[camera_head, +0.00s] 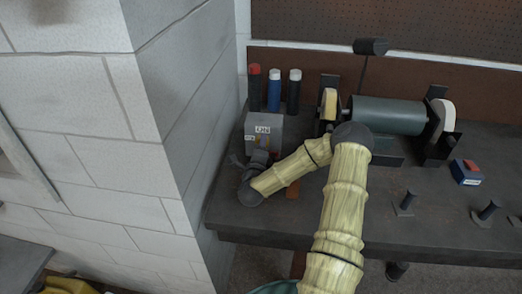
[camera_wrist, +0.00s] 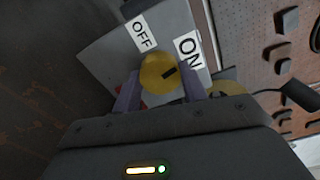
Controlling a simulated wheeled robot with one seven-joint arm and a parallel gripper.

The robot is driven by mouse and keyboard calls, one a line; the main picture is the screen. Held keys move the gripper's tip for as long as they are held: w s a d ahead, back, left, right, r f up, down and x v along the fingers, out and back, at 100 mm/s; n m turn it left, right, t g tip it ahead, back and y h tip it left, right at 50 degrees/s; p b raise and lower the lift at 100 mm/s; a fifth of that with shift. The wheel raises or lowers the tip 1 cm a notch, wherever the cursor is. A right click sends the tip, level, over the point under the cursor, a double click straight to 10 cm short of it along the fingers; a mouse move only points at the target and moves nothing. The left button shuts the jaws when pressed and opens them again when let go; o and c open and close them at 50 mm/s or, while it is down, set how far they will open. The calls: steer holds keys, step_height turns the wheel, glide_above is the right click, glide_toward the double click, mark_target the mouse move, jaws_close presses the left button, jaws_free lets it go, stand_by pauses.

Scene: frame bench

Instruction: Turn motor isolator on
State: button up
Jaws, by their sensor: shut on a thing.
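The motor isolator is a grey box (camera_head: 264,128) at the back left of the bench, beside the wall corner. In the wrist view the box (camera_wrist: 108,58) carries an OFF label (camera_wrist: 141,34) and an ON label (camera_wrist: 187,47). A round yellow knob (camera_wrist: 156,68) sits below the labels. Its dark mark is on the right side, slanting up toward the ON label. My gripper (camera_wrist: 160,90) is shut on the knob, a purple-grey finger at either side. In the head view my gripper (camera_head: 261,157) is at the box's front, and the knob is hidden.
Three capped bottles (camera_head: 274,90) stand behind the box. A bench grinder (camera_head: 388,115) with a lamp (camera_head: 370,46) stands to the right. The white wall (camera_head: 165,110) is close on the left.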

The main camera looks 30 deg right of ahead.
steer(key=shift+f+m+b, duration=0.2)
steer(key=shift+m+b, duration=0.25)
steer(key=shift+m, duration=0.75)
steer(key=o, duration=0.9)
steer(key=shift+o, duration=0.3)
steer(key=shift+r, duration=0.1)
steer(key=shift+s+a, duration=0.1)
steer(key=shift+a, duration=0.05)
